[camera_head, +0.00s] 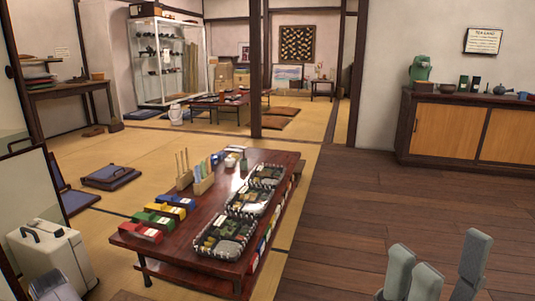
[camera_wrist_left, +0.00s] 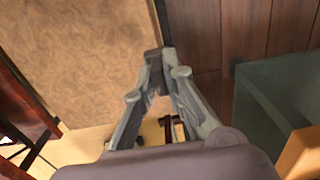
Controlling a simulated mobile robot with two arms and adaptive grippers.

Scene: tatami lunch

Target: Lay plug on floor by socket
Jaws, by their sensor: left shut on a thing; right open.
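In the left wrist view my left gripper (camera_wrist_left: 160,62) points at the floor, its fingers drawn together at the tips. It is shut on a small dark thing, probably the plug (camera_wrist_left: 155,75), mostly hidden by the fingers. My right gripper (camera_head: 440,258) is open and empty at the lower right of the head view, over the dark wooden floor. I cannot make out a socket in either view.
A low table (camera_head: 130,240) with lunch trays and colored boxes stands center-left. A white case (camera_head: 50,255) is at the lower left. A wooden cabinet (camera_head: 450,130) lines the right wall. The wooden floor (camera_head: 360,220) right of the table is clear.

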